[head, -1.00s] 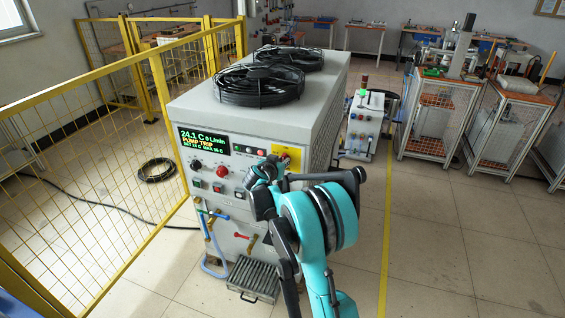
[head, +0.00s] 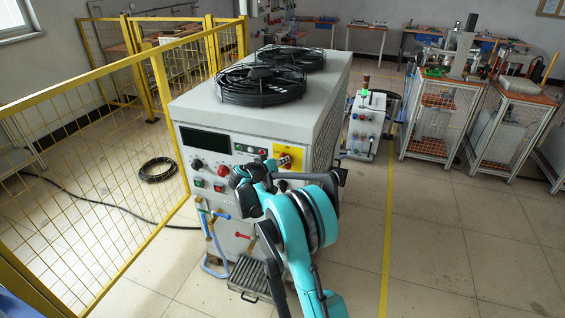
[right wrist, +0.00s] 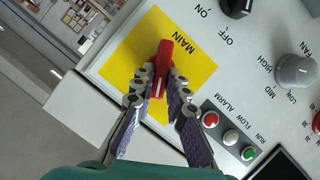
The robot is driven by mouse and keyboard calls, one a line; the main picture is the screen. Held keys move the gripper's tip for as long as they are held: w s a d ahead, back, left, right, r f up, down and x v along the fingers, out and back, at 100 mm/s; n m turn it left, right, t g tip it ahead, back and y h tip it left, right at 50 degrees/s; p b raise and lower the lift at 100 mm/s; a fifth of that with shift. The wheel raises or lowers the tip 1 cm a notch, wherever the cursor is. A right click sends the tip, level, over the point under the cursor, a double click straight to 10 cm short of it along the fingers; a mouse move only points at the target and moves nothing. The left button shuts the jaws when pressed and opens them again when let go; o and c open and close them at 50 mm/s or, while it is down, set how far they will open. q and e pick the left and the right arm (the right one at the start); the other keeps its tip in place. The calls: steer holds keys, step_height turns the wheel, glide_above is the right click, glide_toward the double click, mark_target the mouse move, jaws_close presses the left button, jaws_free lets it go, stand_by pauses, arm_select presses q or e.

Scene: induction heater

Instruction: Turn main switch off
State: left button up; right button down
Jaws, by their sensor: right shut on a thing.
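The main switch is a red handle (right wrist: 165,58) on a yellow plate (right wrist: 128,52) marked MAIN in the right wrist view. The yellow plate also shows on the machine's front panel in the head view (head: 284,149). My right gripper (right wrist: 161,84) is shut on the red handle, with one finger on each side of it. In the head view the gripper and arm partly cover the plate and the switch. The display (head: 204,140) on the panel is dark. My left gripper is not in view.
The heater cabinet (head: 330,105) carries two black fans on top. Beside the switch are a black ON/OFF knob (right wrist: 236,6), a grey knob (right wrist: 295,71) and several lamps (right wrist: 230,137). A yellow mesh fence (head: 100,150) stands at left.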

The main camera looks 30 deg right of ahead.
steer(key=shift+w+f+n+g+h+b, duration=0.1)
steer(key=shift+n+g+h+b, duration=0.25)
steer(key=shift+n+h, duration=0.45)
steer(key=shift+w+f+n+g+h+b, duration=0.1)
steer(key=shift+n+g+h+b, duration=0.25)
steer(key=shift+n, duration=0.85)
steer(key=c, duration=1.5)
jaws_free()
steer(key=shift+c, duration=0.2)
steer(key=shift+d+f, duration=0.1)
steer(key=shift+d, duration=0.1)
steer(key=shift+a, duration=0.1)
